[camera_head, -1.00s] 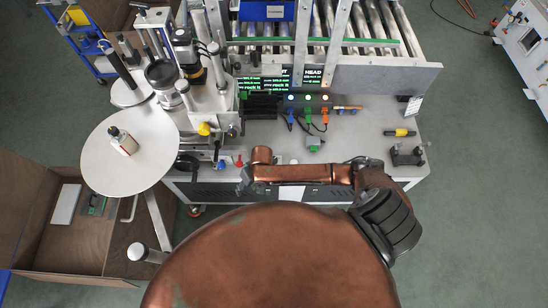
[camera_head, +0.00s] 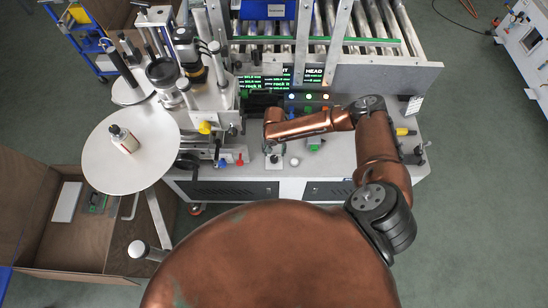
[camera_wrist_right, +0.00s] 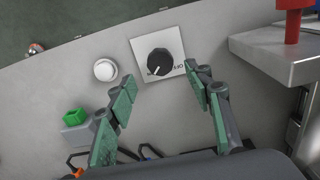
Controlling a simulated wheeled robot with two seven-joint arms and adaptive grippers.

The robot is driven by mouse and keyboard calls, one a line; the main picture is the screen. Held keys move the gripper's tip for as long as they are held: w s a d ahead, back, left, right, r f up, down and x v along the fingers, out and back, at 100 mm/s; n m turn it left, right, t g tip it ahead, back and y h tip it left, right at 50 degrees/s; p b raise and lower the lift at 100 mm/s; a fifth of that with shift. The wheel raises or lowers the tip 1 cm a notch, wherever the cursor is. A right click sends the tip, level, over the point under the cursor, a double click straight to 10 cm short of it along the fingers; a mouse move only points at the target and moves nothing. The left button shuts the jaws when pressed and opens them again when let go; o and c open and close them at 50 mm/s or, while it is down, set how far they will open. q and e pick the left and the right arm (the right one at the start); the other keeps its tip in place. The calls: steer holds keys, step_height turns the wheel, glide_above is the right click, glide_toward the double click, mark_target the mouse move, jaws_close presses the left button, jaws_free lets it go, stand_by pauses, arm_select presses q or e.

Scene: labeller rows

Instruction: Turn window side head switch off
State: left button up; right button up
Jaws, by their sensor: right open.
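A black rotary knob (camera_wrist_right: 158,62) sits on a white square plate (camera_wrist_right: 173,42) on the grey machine top. Its light pointer mark aims toward the lower left of the right wrist view; the small lettering beside it is partly hidden and hard to read. My right gripper (camera_wrist_right: 160,78) is open, its green-padded fingers on either side just short of the knob, holding nothing. In the head view, my right gripper (camera_head: 272,148) hangs over the front of the machine top, just above the white plate (camera_head: 275,165). My left gripper is not in view.
A white round button (camera_wrist_right: 105,70) and a green-topped grey box (camera_wrist_right: 76,116) stand beside the knob. A grey ledge with a red post (camera_wrist_right: 292,22) is at the right of the wrist view. The turntable (camera_head: 110,165) bears a bottle (camera_head: 124,140).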

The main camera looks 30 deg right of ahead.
mark_target(274, 158)
step_height(274, 158, down, 6)
steer(key=shift+b, duration=0.45)
steer(key=shift+c, duration=0.2)
steer(key=c, duration=1.1)
